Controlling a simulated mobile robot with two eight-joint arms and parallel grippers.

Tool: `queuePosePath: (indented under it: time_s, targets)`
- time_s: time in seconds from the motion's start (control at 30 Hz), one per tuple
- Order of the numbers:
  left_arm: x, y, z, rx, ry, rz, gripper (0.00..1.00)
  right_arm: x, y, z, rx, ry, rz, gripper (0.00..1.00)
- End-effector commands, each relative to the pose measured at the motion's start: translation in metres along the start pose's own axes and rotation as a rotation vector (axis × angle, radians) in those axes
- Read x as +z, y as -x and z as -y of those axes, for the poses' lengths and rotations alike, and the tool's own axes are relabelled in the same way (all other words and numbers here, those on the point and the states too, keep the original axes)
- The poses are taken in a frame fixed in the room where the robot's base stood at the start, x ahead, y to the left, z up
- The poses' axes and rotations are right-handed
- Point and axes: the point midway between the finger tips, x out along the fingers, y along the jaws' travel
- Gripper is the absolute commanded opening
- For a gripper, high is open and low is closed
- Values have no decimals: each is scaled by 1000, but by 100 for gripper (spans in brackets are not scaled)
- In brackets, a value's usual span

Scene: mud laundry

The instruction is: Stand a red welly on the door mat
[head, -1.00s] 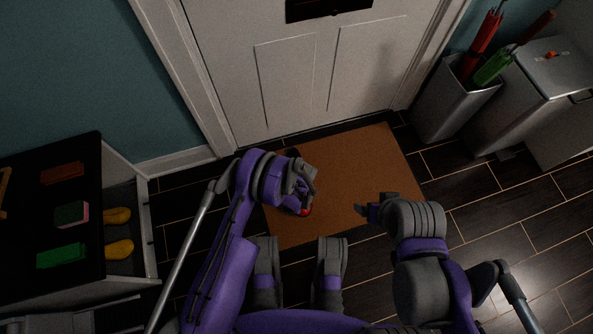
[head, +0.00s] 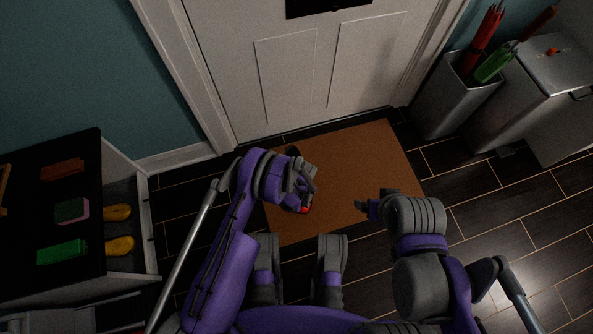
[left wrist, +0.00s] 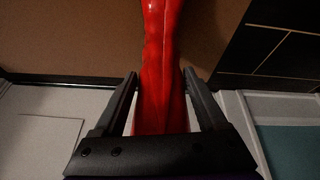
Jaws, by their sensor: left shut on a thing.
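The red welly (left wrist: 162,60) fills the middle of the left wrist view, between the fingers of my left gripper (left wrist: 158,85), which is shut on it. The brown door mat (head: 365,170) lies in front of the door, and it also shows behind the welly in the left wrist view (left wrist: 105,40). In the head view my left gripper (head: 303,192) is over the mat's left part, and only a small red bit of the welly (head: 304,210) shows beside it. I cannot tell whether the welly touches the mat. My right gripper (head: 366,208) is over the mat's right front; its opening is unclear.
A white door (head: 330,75) stands behind the mat. A grey bin (head: 450,100) with umbrellas and a grey box (head: 550,75) are at the right. A black-topped unit (head: 85,200) with brushes on top and yellow boots inside is at the left. Dark floor on the right is clear.

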Motion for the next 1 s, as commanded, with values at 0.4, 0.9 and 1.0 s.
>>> queuePosePath:
  time_s: [0.4, 0.9, 1.0]
  targets:
    - [2, 0, 2, 0, 0, 0, 0, 0, 0, 0, 0, 0, 0, 83]
    - [5, -8, 3, 0, 0, 0, 0, 0, 0, 0, 0, 0, 0, 83]
    - [5, -8, 3, 0, 0, 0, 0, 0, 0, 0, 0, 0, 0, 83]
